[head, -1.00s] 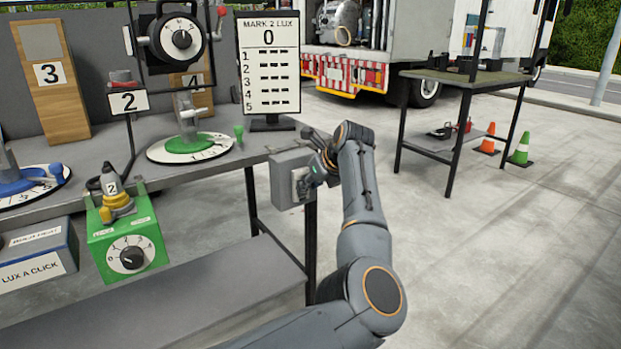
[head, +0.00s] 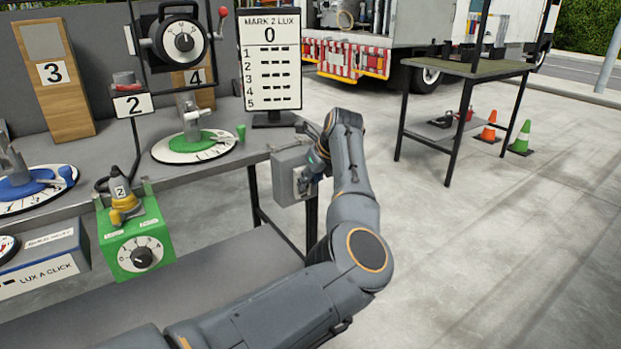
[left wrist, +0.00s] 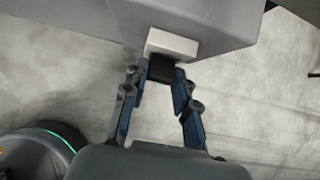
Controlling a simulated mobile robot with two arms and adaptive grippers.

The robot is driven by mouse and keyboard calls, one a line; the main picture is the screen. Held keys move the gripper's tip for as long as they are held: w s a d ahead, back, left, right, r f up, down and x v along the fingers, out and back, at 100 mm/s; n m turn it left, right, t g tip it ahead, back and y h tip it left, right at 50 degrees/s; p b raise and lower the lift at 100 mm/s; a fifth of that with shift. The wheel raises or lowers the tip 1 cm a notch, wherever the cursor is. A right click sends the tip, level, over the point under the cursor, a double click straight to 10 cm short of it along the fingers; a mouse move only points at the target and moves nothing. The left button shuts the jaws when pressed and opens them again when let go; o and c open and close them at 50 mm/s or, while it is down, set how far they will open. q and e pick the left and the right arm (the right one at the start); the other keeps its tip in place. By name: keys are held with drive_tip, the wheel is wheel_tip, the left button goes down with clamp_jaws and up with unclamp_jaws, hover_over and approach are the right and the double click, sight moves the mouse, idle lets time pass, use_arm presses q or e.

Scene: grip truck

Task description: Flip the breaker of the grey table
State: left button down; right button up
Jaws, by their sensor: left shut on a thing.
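The breaker is a grey box (head: 289,176) on the right end of the grey table (head: 225,170). In the left wrist view its underside and side (left wrist: 130,22) fill the top, with a white plate (left wrist: 172,44) and a short black lever (left wrist: 161,68) sticking out. My left gripper (head: 312,170) is at the box's front face in the head view. In the left wrist view its blue-padded fingers (left wrist: 160,82) are on either side of the black lever, shut on it. The lever's position is hidden by my arm in the head view. My right gripper is not in view.
The grey table carries a lux board (head: 270,62), a green dial (head: 194,146) and a blue dial (head: 36,186). A green box (head: 135,240) hangs at its front edge. A second table (head: 470,68), cones (head: 521,138) and a truck (head: 400,40) stand behind. The right floor is clear.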

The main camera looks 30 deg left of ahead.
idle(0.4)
use_arm(q)
drive_tip(key=c, duration=1)
unclamp_jaws()
drive_tip(key=shift+c, duration=0.2)
drive_tip(key=v, duration=1.2)
drive_tip(key=shift+a, duration=0.1)
